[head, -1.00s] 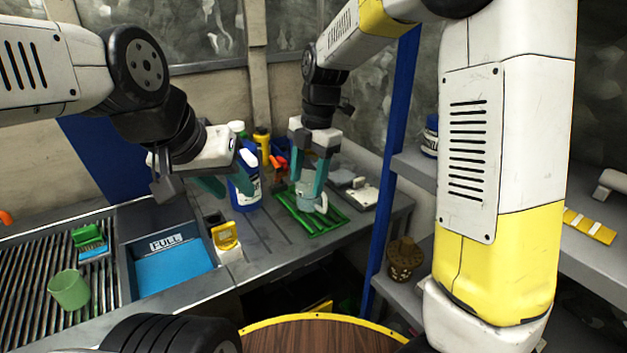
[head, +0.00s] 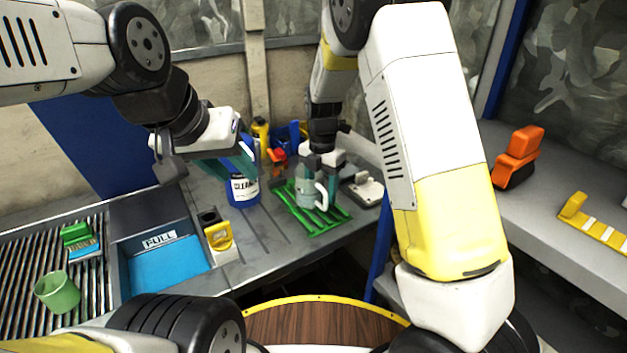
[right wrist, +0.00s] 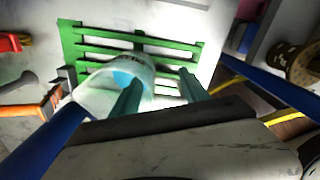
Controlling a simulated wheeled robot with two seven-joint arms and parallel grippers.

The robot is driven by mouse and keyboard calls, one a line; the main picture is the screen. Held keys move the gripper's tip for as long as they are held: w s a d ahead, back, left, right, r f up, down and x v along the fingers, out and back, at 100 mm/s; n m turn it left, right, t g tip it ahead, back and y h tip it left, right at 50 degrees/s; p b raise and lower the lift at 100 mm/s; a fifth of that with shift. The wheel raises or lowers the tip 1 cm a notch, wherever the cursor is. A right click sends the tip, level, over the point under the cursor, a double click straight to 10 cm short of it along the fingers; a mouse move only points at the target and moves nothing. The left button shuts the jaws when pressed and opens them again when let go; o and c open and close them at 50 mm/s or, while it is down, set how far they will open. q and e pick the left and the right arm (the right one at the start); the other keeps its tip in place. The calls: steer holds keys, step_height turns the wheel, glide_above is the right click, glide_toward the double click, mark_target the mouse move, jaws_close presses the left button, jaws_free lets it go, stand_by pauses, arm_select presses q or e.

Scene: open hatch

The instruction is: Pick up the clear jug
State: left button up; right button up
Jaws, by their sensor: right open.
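The clear jug (head: 309,188), pale and see-through with a white handle on its right, stands upright on a green slatted rack (head: 331,217). It also shows in the right wrist view (right wrist: 98,92), with something blue visible through it. My right gripper (head: 322,175) is open and down at the jug. In the right wrist view one teal finger overlaps the jug and the other is to its right, over the rack. I cannot tell whether the first finger is inside or in front of the jug. My left gripper (head: 226,167) is open, above the counter by the blue cleaner bottle (head: 243,188).
A yellow-topped dispenser (head: 218,235), a blue basin marked FULL (head: 165,270) and a green cup (head: 58,292) are to the left. A grey-white device (head: 362,190) lies right of the rack. A blue post (head: 376,257) stands at the counter's right end.

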steer(key=shift+f, duration=0.75)
jaws_close()
stand_by(0.9)
